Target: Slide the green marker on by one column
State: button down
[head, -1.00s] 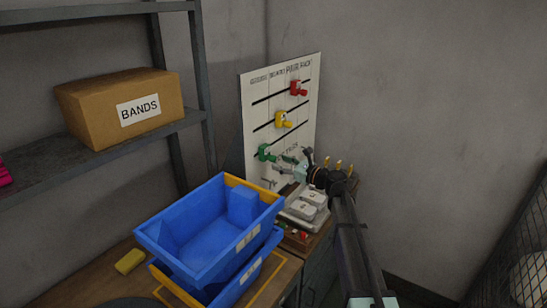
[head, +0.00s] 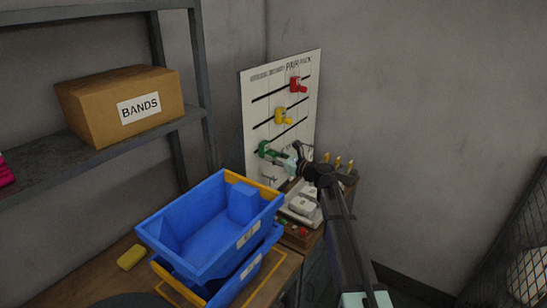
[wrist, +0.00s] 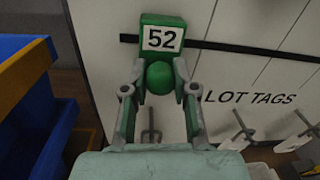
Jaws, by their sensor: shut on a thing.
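The green marker (head: 266,151) sits at the left end of the lowest black slot on the white board (head: 250,90). In the wrist view the marker (wrist: 161,22) carries a plate reading 52 and has a round green knob at its front. My gripper (wrist: 160,74) is shut on this knob, one finger on each side. In the head view my gripper (head: 283,159) reaches the marker from the right, and its fingers partly hide the board's lower part.
A yellow marker (head: 283,116) and a red marker (head: 298,84) sit in the slots above. Hooks under the LOT TAGS print (wrist: 243,129) stick out below the green marker. Blue bins (head: 195,256) stand close to the left. The slot right of the marker looks clear.

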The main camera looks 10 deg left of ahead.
jog(key=w+d, duration=0.1)
jog(key=w, duration=0.2)
jog(key=w+d+b, duration=0.1)
jog(key=w+d, duration=0.1)
jog(key=w, duration=0.1)
jog(key=w+d, duration=0.2)
jog(key=w, duration=0.1)
jog(key=shift+w+d+b, duration=0.15)
jog(key=shift+w+b, duration=0.15)
jog(key=shift+w, duration=0.1)
jog(key=shift+s, duration=0.1)
jog(key=c, duration=0.9)
grip_release()
jog(key=v, duration=1.2)
